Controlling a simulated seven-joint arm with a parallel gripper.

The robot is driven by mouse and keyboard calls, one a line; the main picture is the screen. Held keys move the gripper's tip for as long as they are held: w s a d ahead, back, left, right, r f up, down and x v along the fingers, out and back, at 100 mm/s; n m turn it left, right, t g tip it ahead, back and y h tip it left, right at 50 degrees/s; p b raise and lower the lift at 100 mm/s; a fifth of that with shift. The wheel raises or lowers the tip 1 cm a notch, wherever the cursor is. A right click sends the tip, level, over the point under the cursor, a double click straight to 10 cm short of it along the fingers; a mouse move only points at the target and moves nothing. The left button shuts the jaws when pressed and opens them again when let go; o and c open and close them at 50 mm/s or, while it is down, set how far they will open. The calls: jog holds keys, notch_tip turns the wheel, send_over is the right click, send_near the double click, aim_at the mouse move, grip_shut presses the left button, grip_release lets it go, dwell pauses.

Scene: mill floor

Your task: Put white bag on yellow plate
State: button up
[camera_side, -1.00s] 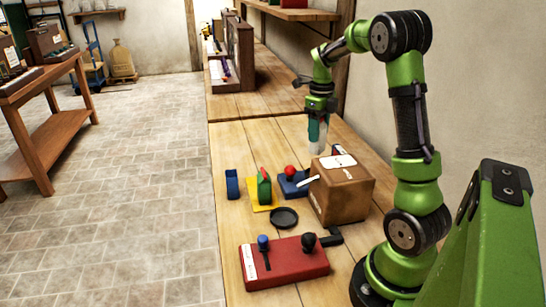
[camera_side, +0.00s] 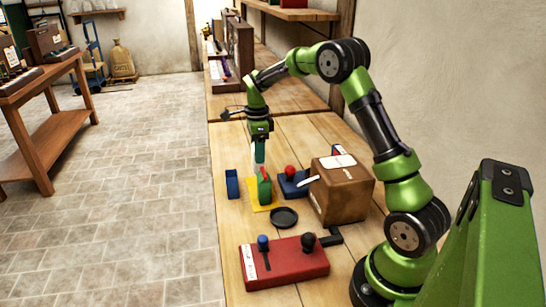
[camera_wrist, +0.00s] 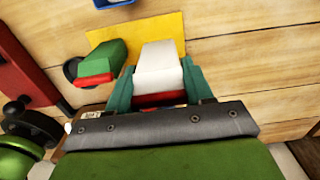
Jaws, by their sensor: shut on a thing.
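My gripper (camera_side: 259,158) is shut on the white bag (camera_wrist: 160,68), which sits between its teal fingers in the wrist view (camera_wrist: 157,86). A red part shows below the white one. The yellow plate (camera_side: 255,208) lies on the wooden bench; the wrist view shows its bare part (camera_wrist: 160,30) beyond the white bag. A green bag (camera_side: 264,190) with a red part stands on the plate and shows left of the white bag in the wrist view (camera_wrist: 108,56). The side view hides most of the white bag, so I cannot tell whether it touches the plate.
A blue block (camera_side: 232,184) stands left of the plate. A blue base with a red ball (camera_side: 290,170) and a cardboard box (camera_side: 342,192) are to the right. A black dish (camera_side: 284,217) and a red control box (camera_side: 285,264) are nearer the camera.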

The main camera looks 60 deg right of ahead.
jog(key=shift+f, duration=2.4)
jog(key=shift+f, duration=0.1)
jog(key=o, duration=1.2)
jog(key=shift+f, duration=0.1)
